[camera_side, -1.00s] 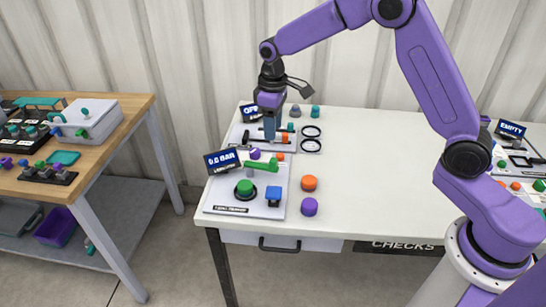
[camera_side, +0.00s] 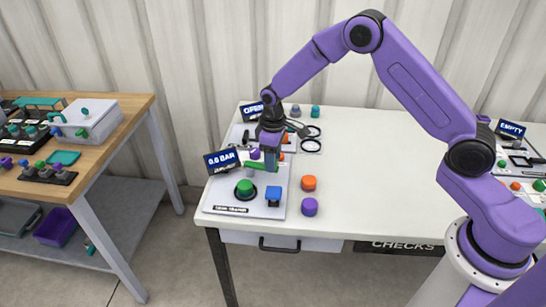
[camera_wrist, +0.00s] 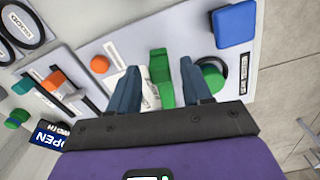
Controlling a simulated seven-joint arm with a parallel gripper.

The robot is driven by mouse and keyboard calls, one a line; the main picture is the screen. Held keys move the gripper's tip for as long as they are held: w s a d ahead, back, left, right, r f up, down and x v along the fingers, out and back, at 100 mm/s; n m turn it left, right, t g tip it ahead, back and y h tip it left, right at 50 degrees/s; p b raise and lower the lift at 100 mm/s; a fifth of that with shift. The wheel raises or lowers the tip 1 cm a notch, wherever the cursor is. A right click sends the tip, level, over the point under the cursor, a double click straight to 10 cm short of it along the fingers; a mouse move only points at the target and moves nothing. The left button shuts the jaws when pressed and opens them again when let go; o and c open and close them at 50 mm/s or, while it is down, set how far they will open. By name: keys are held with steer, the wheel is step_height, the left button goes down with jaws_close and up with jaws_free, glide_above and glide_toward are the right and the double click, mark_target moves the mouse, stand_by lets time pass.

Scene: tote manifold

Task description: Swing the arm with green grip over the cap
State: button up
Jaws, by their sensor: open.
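The arm with the green grip (camera_side: 254,166) lies across the back of the white front panel (camera_side: 218,200), partly hidden by my gripper (camera_side: 270,163). In the wrist view the green grip (camera_wrist: 160,75) lies between my two open fingers (camera_wrist: 157,80), with a gap showing on each side. The round green cap (camera_side: 245,188) sits on a black ring, in front of the grip and left of the blue block. In the wrist view the green cap (camera_wrist: 214,76) is beside the right finger, which partly hides it. Nothing shows as held.
A blue block (camera_side: 273,193) stands on the panel right of the cap. A sign reading 0.0 BAR (camera_side: 222,161) stands at its back left. Another panel with orange-ended levers (camera_wrist: 55,80) and an OPEN sign (camera_side: 252,110) is behind. Loose orange (camera_side: 309,183) and purple (camera_side: 309,207) knobs stand right.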

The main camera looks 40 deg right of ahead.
jaws_close()
steer(key=shift+s+a, duration=0.1)
steer(key=shift+a, duration=0.05)
steer(key=a+m, duration=0.1)
steer(key=s+a+m, duration=0.1)
steer(key=m, duration=0.1)
steer(key=shift+m, duration=0.3)
steer(key=a+m, duration=0.1)
steer(key=m, duration=0.1)
steer(key=shift+s+a+m, duration=0.1)
steer(key=shift+a+m, duration=0.25)
steer(key=shift+m, duration=0.05)
steer(key=a+m, duration=0.1)
steer(key=m, duration=0.1)
steer(key=a+m, duration=0.1)
steer(key=m, duration=0.1)
steer(key=shift+w+a, duration=0.2)
steer(key=shift+a, duration=0.2)
steer(key=a+m, duration=0.1)
steer(key=w+a+m, duration=0.1)
steer(key=m, duration=0.1)
steer(key=shift+m, duration=0.3)
steer(key=shift+w+a+m, duration=0.4)
steer(key=shift+w+m, duration=0.05)
steer(key=shift+m, duration=0.65)
